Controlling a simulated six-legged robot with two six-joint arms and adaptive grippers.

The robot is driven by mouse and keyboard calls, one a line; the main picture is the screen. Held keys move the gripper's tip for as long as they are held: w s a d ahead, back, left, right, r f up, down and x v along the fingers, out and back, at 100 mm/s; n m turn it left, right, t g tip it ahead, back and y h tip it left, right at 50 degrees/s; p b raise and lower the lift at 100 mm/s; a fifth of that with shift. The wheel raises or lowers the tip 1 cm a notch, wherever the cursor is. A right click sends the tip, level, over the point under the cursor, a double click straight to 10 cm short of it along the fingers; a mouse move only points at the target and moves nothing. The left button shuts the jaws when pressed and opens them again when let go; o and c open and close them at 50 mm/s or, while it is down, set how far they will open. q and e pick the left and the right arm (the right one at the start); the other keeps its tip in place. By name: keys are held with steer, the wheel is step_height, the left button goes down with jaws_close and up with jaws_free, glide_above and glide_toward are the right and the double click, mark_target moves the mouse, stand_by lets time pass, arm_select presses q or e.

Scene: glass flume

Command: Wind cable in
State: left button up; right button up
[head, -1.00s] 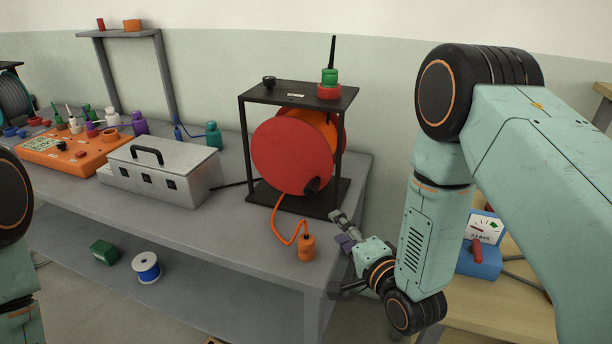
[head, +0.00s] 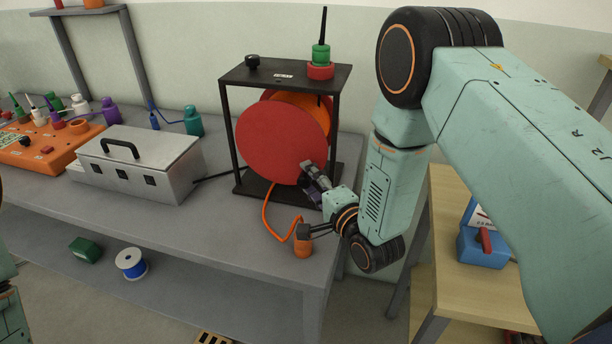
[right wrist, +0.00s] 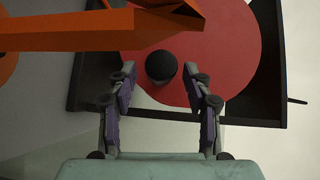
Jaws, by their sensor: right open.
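The cable reel has a red disc (head: 275,145) with an orange drum (head: 305,108) behind it, in a black frame (head: 231,135). The orange cable (head: 268,215) hangs from the reel to an orange plug (head: 303,245) on the bench. My right gripper (head: 312,172) is at the lower right of the disc and hides the knob there. In the right wrist view the black knob (right wrist: 161,66) stands out from the red disc (right wrist: 230,45), between and just beyond the open fingertips of my right gripper (right wrist: 165,82). The orange cable (right wrist: 70,30) crosses at the top left. My left gripper is out of view.
A grey metal case (head: 140,168) and an orange panel (head: 30,150) stand left of the reel. A green and red stack (head: 320,65) tops the frame. A blue meter (head: 482,245) sits on a wooden table at right.

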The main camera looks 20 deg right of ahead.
steer(key=shift+w+a, duration=0.25)
steer(key=shift+w, duration=0.2)
steer(key=shift+w+a, duration=0.2)
steer(key=shift+w, duration=0.25)
steer(key=shift+d, duration=0.1)
steer(key=shift+d, duration=0.15)
steer(key=shift+a, duration=0.2)
steer(key=c, duration=0.5)
steer(key=shift+d, duration=0.1)
jaws_close()
